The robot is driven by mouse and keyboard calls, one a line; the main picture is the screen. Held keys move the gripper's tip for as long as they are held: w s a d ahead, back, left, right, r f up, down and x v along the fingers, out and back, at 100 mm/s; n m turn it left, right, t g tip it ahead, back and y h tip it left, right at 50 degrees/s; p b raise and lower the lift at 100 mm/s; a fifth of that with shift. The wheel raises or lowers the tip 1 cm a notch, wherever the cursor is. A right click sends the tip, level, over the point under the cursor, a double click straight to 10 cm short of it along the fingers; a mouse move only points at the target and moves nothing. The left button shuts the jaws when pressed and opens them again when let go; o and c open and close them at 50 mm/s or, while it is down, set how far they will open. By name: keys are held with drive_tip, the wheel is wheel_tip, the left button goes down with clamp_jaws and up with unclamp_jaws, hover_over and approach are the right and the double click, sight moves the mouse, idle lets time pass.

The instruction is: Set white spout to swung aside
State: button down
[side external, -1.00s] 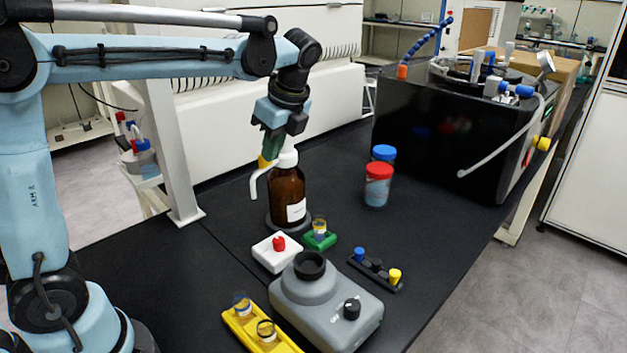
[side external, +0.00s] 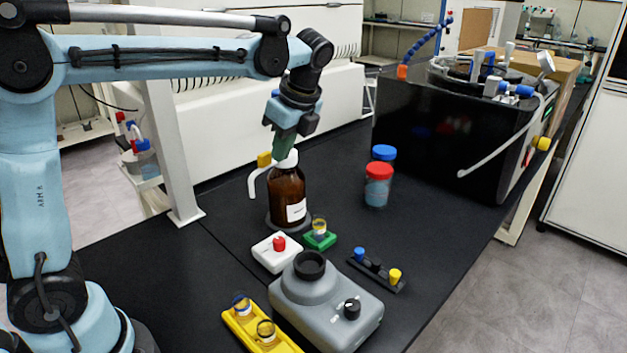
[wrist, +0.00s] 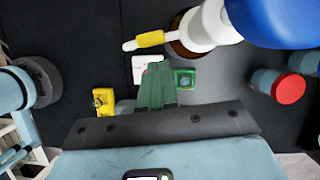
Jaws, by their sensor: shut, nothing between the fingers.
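The white spout (side external: 252,184) sticks out to the left from the head of the brown bottle (side external: 287,188) and bends down at its end. A yellow piece (side external: 264,159) sits on it. In the wrist view the white spout (wrist: 130,45) points left with its yellow piece (wrist: 151,39); the brown bottle (wrist: 178,45) shows partly under the white head. My gripper (side external: 281,155) has green fingers, shut and empty, and overlaps the bottle's white head in the side view. In the wrist view my gripper (wrist: 157,66) appears below and apart from the spout; exact depth is unclear.
A white box with a red knob (side external: 277,252), a green holder (side external: 319,240) and a grey device (side external: 325,305) stand in front of the bottle. Red-lidded (side external: 379,172) and blue-lidded (side external: 383,152) jars stand to its right. A large blue shape (wrist: 285,20) fills the wrist view's top right.

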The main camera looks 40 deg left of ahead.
drive_tip(key=w+d+r, duration=0.1)
drive_tip(key=d+r, duration=0.6)
drive_tip(key=r, duration=0.2)
drive_tip(key=s+a+f+n+t+h, duration=0.2)
drive_tip(key=s+f+n+t+h, duration=0.2)
drive_tip(key=s+f+n+t, duration=0.3)
drive_tip(key=s+f+n, duration=0.5)
drive_tip(key=f+n, duration=0.3)
drive_tip(key=n, duration=0.1)
drive_tip(key=shift+s+f+t, duration=0.2)
drive_tip(key=shift+t, duration=0.2)
